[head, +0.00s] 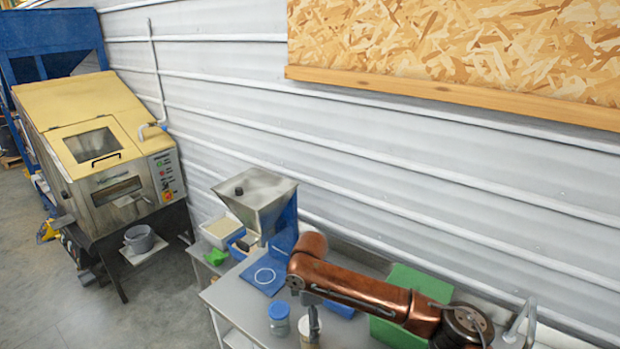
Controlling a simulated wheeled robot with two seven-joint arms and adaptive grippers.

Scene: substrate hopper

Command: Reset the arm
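My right arm reaches in from the right over the grey metal table (220,295). Its copper-coloured links bend down to my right gripper (313,326), which points downward near the table's front part. The gripper overlaps a pale jar (303,338) in the picture. I cannot tell whether it touches the jar or whether its fingers are open or shut. My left gripper is not in view.
A blue-lidded jar (279,318) stands left of the gripper. A metal hopper (257,200) stands at the table's back left, by a blue mat (262,277). A green box (383,331) is behind the arm. A yellow machine (85,120) holds a grey pot (140,239).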

